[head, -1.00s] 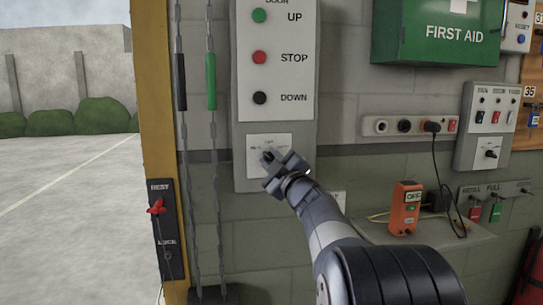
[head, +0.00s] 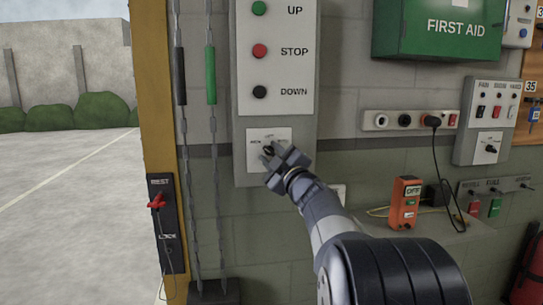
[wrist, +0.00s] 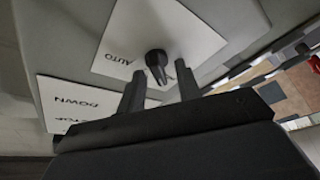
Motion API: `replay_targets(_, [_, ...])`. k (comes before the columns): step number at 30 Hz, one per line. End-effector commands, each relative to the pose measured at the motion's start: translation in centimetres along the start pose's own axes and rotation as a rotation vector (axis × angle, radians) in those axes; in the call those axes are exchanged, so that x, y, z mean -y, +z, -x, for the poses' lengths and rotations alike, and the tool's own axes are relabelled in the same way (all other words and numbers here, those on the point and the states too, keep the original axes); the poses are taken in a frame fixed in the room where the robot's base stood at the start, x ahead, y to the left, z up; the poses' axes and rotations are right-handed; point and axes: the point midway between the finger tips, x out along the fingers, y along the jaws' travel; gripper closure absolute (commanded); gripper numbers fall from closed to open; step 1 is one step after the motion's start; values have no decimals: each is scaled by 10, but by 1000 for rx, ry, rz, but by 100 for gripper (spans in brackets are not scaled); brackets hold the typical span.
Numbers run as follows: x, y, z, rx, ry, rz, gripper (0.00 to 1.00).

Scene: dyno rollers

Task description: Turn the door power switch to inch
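The door power switch is a black rotary knob (wrist: 157,62) on a white plate (head: 255,135) below the UP, STOP and DOWN buttons. In the head view my gripper (head: 269,151) is in front of this plate and covers much of the knob. In the wrist view my gripper (wrist: 160,72) is open, with one finger on each side of the knob and a visible gap to each. The knob's narrow end points toward the bottom of the wrist picture. The AUTO label shows at its left there; the other labels are mostly hidden by the fingers.
Two hanging chains (head: 211,85) and a yellow post (head: 155,110) stand left of the panel. A red lever (head: 157,201) is on the post. A green first aid box (head: 440,35), socket strip (head: 410,121) and orange device (head: 405,203) are to the right.

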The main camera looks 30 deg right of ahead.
Motion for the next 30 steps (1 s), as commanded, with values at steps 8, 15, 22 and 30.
replay_targets(8, [0, 1, 48, 2, 2, 1, 67])
replay_targets(15, [0, 1, 89, 2, 2, 2, 67])
replay_targets(22, [1, 0, 104, 1, 0, 0, 67])
replay_targets(30, [1, 0, 104, 1, -1, 0, 67])
